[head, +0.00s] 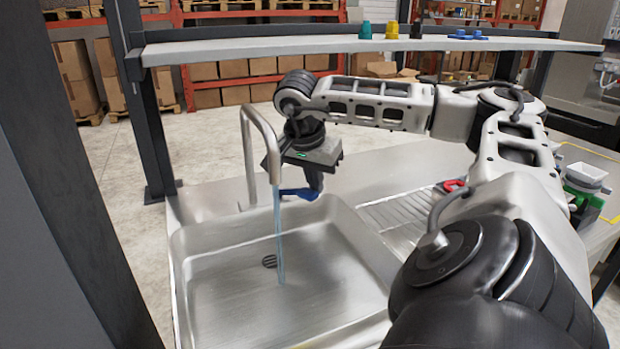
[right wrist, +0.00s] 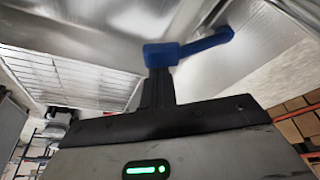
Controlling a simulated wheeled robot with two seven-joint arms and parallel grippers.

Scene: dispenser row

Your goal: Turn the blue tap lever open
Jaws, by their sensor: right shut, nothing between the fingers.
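The blue tap lever (head: 298,193) shows just behind the spout of the steel tap (head: 262,130) in the head view. In the right wrist view the lever (right wrist: 205,44) reaches from a block at the fingertips toward the upper right. A thin blue stream of water (head: 279,245) runs from the spout into the sink (head: 330,280). My right gripper (head: 315,184) is shut and points down at the lever. Its fingertips (right wrist: 158,75) overlap the lever's block in the wrist view; whether they touch it I cannot tell. My left gripper is out of view.
A drain rack (head: 395,212) lies right of the sink, with a red item (head: 453,186) near it. A shelf (head: 350,45) with small coloured pieces spans above the counter. A dark post (head: 140,100) stands at the left. A green-and-white device (head: 586,182) stands at the far right.

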